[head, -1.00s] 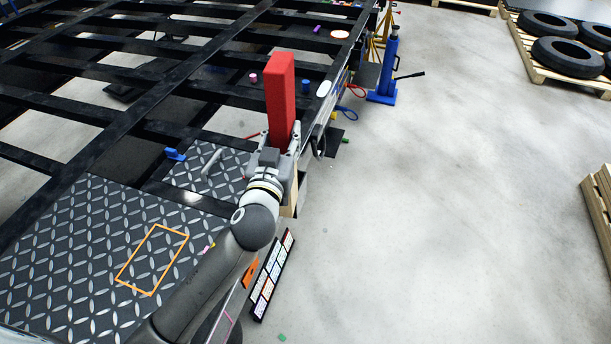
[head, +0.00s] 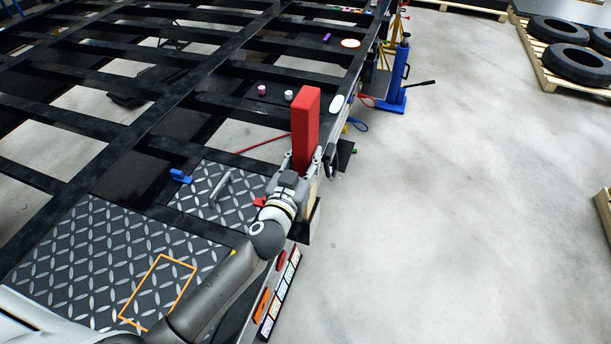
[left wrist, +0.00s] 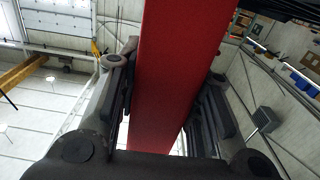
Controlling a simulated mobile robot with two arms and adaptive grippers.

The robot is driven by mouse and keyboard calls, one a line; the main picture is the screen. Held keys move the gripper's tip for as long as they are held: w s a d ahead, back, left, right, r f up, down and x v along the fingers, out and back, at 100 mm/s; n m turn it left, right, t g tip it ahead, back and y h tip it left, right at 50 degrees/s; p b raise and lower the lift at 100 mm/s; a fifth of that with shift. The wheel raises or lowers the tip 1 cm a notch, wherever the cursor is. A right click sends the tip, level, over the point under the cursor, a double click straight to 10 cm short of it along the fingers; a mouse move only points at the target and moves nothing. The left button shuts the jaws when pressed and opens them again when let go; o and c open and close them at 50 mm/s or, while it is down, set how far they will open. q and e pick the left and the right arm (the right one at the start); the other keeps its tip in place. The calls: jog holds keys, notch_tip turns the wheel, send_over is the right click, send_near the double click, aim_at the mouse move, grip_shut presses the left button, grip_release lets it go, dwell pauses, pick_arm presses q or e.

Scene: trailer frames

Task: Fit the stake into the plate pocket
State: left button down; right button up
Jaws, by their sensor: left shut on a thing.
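The stake (head: 306,130) is a long red square post, held roughly upright above the right side rail of the black trailer frame. A pale wood-coloured part shows just below my gripper. My left gripper (head: 298,172) is shut around the stake's lower red part. In the left wrist view the red stake (left wrist: 172,75) runs between the two fingers of the left gripper (left wrist: 165,95). The stake's lower end is mostly hidden by my gripper and arm. I cannot make out the plate pocket; a dark flat patch shows below the gripper. My right gripper is not in view.
Two diamond-tread plates, a large one (head: 75,255) and a small one with a handle (head: 190,200), lie on the frame. A blue clamp (head: 180,176) is beside them. A blue jack (head: 396,85) stands beyond. Tyres (head: 580,65) lie back right. Open floor is right.

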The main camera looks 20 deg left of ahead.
pick_arm(q)
jog(key=shift+f, duration=0.65)
jog(key=shift+d+f, duration=0.1)
jog(key=shift+f, duration=0.25)
notch_tip(320, 180, down, 2)
jog(key=shift+f+b, duration=0.15)
jog(key=shift+b, duration=0.55)
jog(key=shift+f, duration=0.5)
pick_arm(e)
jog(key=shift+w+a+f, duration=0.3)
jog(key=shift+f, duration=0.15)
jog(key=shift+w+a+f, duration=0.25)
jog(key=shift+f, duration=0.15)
